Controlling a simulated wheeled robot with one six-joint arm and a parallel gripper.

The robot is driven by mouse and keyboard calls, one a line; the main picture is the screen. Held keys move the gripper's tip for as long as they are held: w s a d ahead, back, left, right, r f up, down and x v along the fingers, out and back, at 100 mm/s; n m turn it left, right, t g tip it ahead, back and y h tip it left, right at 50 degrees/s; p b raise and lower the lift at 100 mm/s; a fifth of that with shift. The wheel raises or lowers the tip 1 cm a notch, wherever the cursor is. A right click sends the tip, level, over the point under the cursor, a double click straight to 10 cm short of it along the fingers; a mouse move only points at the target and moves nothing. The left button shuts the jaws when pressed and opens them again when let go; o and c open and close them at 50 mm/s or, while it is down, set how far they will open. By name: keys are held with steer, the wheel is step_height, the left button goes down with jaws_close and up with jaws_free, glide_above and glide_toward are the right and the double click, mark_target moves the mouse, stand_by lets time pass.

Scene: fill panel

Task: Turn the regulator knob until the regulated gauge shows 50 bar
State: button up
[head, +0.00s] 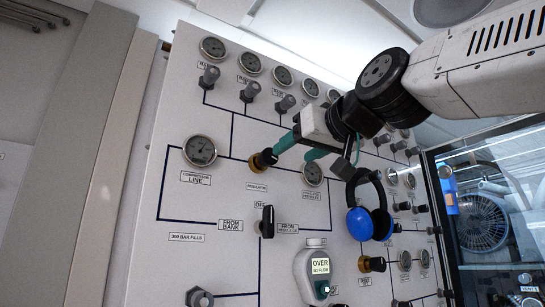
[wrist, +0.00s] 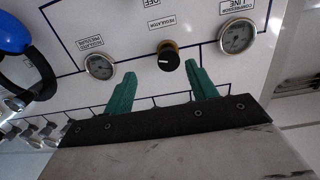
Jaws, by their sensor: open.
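The regulator knob (head: 262,161), black with a brass-coloured collar, sticks out of the white panel in the head view. It also shows in the wrist view (wrist: 168,60), with a pale pointer mark on its face. My gripper (head: 293,152) has two teal fingers spread apart and empty. In the wrist view the knob appears beyond the fingertips, between their lines; I see no contact. The regulated gauge (head: 312,175) is right of the knob in the head view, with a finger close to its upper edge. It also shows in the wrist view (wrist: 99,67); its reading is too small to tell.
The compressor line gauge (head: 200,150) is left of the knob. A black selector handle (head: 267,222) sits below it. Blue headphones (head: 361,222) hang to the right, near my arm. A handheld meter (head: 318,275) reads "OVER". Several gauges and knobs line the panel's top.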

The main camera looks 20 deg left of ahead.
mark_target(271, 154)
steer(key=shift+y, duration=0.3)
steer(key=w+a, duration=0.1)
steer(key=a, duration=0.1)
steer(key=w+a+r, duration=0.1)
steer(key=w+a, duration=0.2)
steer(key=a, duration=0.2)
steer(key=shift+w+r, duration=0.25)
steer(key=shift+r, duration=0.15)
steer(key=c, duration=1)
